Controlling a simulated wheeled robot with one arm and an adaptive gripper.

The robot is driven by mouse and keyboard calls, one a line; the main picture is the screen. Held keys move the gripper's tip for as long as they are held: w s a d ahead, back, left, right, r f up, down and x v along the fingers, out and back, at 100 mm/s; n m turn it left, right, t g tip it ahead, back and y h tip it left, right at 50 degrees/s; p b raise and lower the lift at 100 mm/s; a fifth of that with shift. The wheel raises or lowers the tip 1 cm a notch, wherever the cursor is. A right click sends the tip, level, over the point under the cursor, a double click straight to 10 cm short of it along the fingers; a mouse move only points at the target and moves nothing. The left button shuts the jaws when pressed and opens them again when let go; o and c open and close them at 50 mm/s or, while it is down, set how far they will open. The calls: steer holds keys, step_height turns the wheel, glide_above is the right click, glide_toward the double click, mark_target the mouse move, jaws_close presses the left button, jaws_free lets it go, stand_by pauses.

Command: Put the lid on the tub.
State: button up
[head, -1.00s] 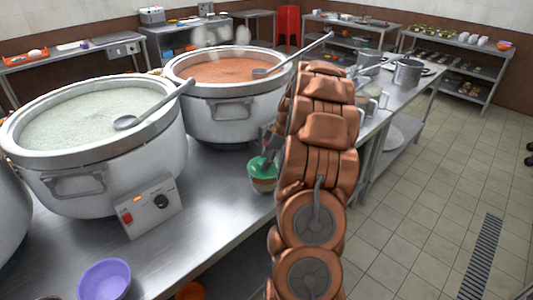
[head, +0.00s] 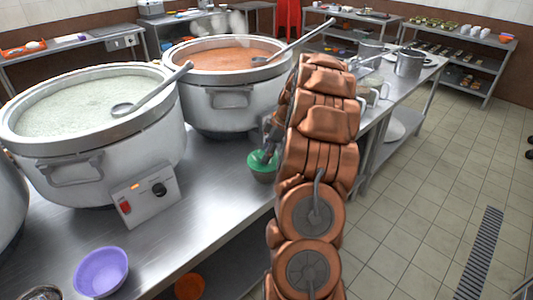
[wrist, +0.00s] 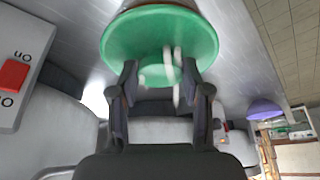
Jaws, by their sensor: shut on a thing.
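A round green lid (head: 262,161) is at the table's right edge, in front of the orange-filled pot. The tub (head: 264,178) stands on the table directly under it, mostly hidden by the lid. My gripper (head: 269,149) reaches down to the lid from above, partly hidden by my arm. In the wrist view the green lid (wrist: 160,42) fills the top middle. My gripper (wrist: 159,76) is shut on its raised centre part. A small strip of the tub (wrist: 160,3) shows beyond the lid's rim. I cannot tell whether the lid is fully seated.
Two large steel pots, one with pale congee (head: 88,105) and one with orange congee (head: 225,62), stand left and behind. A control box (head: 146,193) and a purple bowl (head: 101,272) are at front left. The steel table (head: 215,205) is clear between them.

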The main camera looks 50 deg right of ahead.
steer(key=shift+s+f+b, duration=0.1)
steer(key=shift+b, duration=0.5)
stand_by(0.3)
steer(key=o, duration=0.9)
steer(key=shift+r+b, duration=0.45)
steer(key=shift+r, duration=3.05)
